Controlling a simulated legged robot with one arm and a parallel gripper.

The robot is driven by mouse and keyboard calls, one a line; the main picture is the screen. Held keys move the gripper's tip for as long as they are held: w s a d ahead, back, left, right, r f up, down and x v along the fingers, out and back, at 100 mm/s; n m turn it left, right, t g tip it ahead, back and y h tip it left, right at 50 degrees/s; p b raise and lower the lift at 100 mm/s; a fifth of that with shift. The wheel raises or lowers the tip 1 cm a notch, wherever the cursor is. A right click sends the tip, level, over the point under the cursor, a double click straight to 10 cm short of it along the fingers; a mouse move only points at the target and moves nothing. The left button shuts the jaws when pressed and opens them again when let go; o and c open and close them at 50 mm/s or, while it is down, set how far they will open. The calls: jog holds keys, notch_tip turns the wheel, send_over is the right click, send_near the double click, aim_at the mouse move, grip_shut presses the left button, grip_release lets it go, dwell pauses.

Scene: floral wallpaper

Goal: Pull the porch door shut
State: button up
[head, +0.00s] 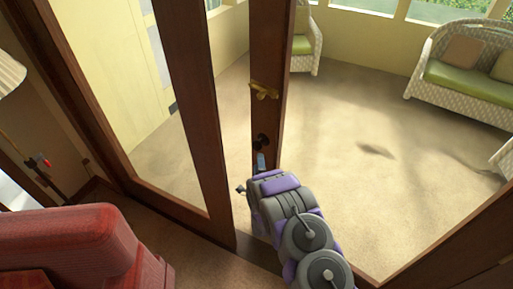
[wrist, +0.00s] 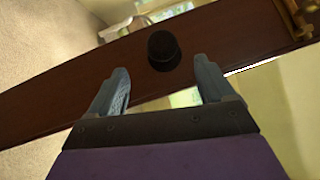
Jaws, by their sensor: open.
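The porch door stands open, its dark wooden edge (head: 270,60) facing me in the head view. A brass lever handle (head: 264,90) sits on it, with a dark round knob (head: 262,140) below. My gripper (head: 261,160) is at the door edge just under the knob. In the wrist view the wooden door stile (wrist: 225,45) runs across the picture. The dark knob (wrist: 164,50) lies just beyond and between my open fingers (wrist: 160,88). The fingers appear apart from it and hold nothing. Part of the brass handle (wrist: 296,18) shows at the upper right.
A red armchair (head: 75,245) stands at the lower left. A glazed wooden frame (head: 190,100) rises left of my arm. Beyond the doorway, a white wicker sofa (head: 465,75) with green cushions and a wicker chair (head: 308,40) stand around open carpet (head: 390,190).

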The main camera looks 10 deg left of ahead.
aim_at(257, 148)
jog(key=b+x, duration=0.1)
jog(key=x, duration=0.9)
jog(key=shift+s+f, duration=0.1)
jog(key=c, duration=1.4)
jog(key=n+g+p, duration=0.2)
jog(key=shift+r+n, duration=0.3)
jog(key=shift+f+n+g+h+p, duration=0.15)
jog(key=shift+n+g+h+p, duration=0.55)
jog(key=shift+g, duration=0.4)
jog(key=shift+n+g+h+p, duration=0.5)
jog(key=shift+n+g+p, duration=0.35)
jog(key=shift+n+g, duration=0.15)
jog(key=shift+f, duration=0.1)
